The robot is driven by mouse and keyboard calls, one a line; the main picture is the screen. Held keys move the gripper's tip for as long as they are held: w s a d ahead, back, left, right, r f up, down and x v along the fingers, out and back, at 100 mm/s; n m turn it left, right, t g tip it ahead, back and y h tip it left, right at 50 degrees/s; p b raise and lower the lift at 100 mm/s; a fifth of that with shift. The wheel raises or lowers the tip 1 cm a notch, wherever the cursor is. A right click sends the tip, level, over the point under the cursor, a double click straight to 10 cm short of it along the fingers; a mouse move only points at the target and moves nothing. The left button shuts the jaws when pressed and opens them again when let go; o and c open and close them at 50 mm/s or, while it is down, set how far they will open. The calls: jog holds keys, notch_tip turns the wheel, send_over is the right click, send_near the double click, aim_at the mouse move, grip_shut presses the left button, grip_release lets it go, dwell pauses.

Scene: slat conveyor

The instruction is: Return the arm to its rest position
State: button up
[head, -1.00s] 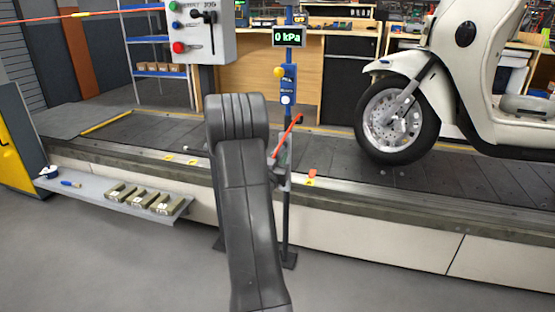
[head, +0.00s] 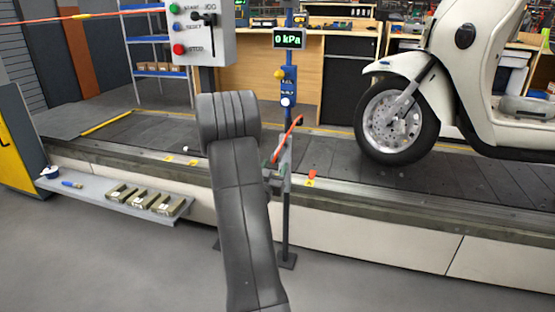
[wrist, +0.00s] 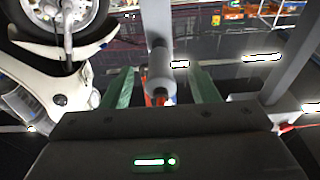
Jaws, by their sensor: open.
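My gripper (wrist: 160,72) shows in the wrist view with its two green fingers spread apart. A grey cylindrical part on a post (wrist: 160,68) shows between the fingers, with some orange-red below it. I cannot tell how far it is from the fingers, and nothing is visibly gripped. In the head view my dark grey arm rises from the bottom centre, and it mostly hides my gripper. A blue post (head: 288,95) with a gauge display (head: 290,39) reading 0 kPa stands just right of the arm. An orange-red lever (head: 288,138) slants beside this post.
The slat conveyor (head: 330,152) runs across behind the arm. A cream scooter (head: 465,75) stands on it at right. A control box (head: 201,32) hangs at upper left of the arm. A grey shelf (head: 100,196) with several small blocks juts out at left. The floor in front is clear.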

jog(key=p+v, duration=0.1)
jog(key=v, duration=0.8)
jog(key=shift+w, duration=0.1)
jog(key=b+x, duration=0.2)
jog(key=x, duration=1.1)
jog(key=shift+w+d, duration=0.15)
jog(key=shift+w, duration=0.2)
jog(key=shift+s, duration=0.15)
jog(key=shift+s, duration=0.1)
